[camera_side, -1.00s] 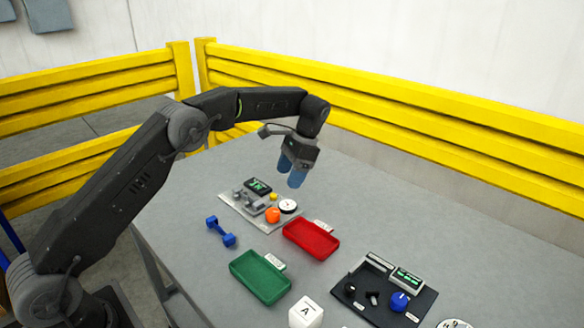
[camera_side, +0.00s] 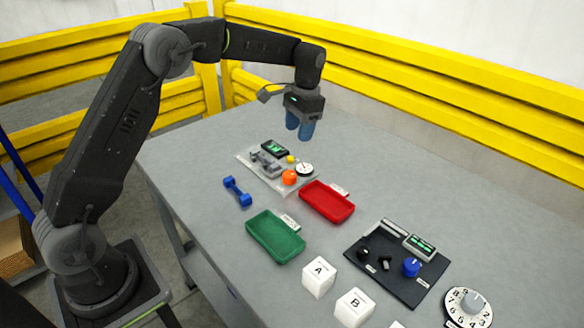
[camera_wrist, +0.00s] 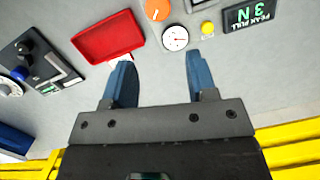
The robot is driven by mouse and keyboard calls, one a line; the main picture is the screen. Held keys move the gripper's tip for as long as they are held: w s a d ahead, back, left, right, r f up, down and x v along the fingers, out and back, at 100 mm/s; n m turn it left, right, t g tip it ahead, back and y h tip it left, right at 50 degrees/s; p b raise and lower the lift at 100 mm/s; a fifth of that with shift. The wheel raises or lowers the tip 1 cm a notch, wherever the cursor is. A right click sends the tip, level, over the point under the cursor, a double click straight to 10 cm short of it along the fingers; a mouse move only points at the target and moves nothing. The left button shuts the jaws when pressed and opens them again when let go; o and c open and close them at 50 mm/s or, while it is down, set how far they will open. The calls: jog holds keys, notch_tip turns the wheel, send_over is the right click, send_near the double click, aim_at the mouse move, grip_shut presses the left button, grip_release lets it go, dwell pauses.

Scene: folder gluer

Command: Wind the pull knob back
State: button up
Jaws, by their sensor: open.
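An orange knob (camera_side: 289,177) is on a light plate (camera_side: 247,155) at the back of the bench. It is partly cut off at the top of the wrist view (camera_wrist: 157,8). Beside it are a white dial (camera_side: 304,168), a small yellow button (camera_side: 290,159), a grey clamp-like mechanism (camera_side: 265,162) and a display (camera_side: 275,147) labelled PEAK PULL in the wrist view (camera_wrist: 250,14). My gripper (camera_side: 299,132) is open and empty, pointing down above the bench behind the plate. In the wrist view its fingers (camera_wrist: 158,58) are apart, with the dial ahead between them.
A red tray (camera_side: 327,202), a green tray (camera_side: 274,238) and a blue dumbbell (camera_side: 238,191) lie nearby. Farther front are a black panel (camera_side: 397,284) with a blue knob (camera_side: 411,267), lettered white blocks (camera_side: 319,276) and a numbered dial (camera_side: 467,307). A yellow barrier (camera_side: 440,100) stands behind.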

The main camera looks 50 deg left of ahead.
aim_at(289, 174)
jog(key=s+f, duration=0.1)
jog(key=f, duration=0.3)
jog(key=f+n+t, duration=0.1)
jog(key=f, duration=0.4)
jog(key=s+f+n, duration=0.1)
jog(key=f, duration=0.3)
jog(key=shift+s+a+f+t+h, duration=0.3)
jog(key=shift+s+t, duration=0.05)
jog(key=shift+t, duration=0.05)
jog(key=shift+c, duration=0.2)
jog(key=c, duration=0.6)
